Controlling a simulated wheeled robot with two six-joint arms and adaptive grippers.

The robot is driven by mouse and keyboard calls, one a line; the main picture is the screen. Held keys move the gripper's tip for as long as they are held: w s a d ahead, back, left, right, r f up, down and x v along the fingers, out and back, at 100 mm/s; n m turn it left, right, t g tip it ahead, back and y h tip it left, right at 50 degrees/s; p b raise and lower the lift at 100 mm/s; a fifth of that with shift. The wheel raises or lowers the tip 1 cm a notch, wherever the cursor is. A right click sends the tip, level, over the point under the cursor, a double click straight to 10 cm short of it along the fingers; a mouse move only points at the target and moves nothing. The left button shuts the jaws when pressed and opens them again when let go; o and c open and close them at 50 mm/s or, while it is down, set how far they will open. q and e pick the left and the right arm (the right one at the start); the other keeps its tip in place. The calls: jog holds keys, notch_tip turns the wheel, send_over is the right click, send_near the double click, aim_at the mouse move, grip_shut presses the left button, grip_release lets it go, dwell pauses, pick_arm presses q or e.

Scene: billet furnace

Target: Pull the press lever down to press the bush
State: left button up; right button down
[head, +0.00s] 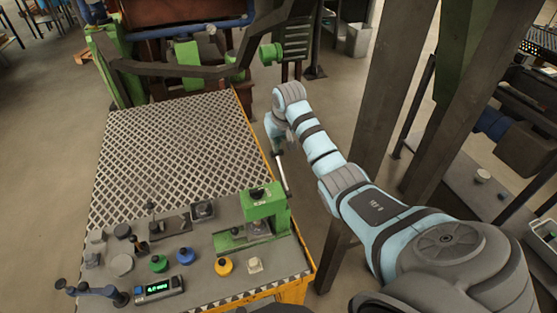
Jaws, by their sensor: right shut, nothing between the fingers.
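The green press (264,203) stands at the right front of the bench top. Its lever (282,176) is a thin pale rod that rises from the press's right side, near upright and leaning slightly left, past the bench's right edge. My right gripper (277,149) is at the lever's upper end, shut with nothing between its fingers. It looks close to the rod, but I cannot tell whether they touch. Something small and greyish sits under the press head (259,228); I cannot make out whether it is the bush. My left gripper is not in view.
The bench has a diamond-mesh plate (165,150) behind its work area. Left of the press are a yellow knob (223,266), a blue one (186,256), a green one (158,264) and a display box (158,288).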

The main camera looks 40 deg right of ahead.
jog(key=shift+f, duration=0.65)
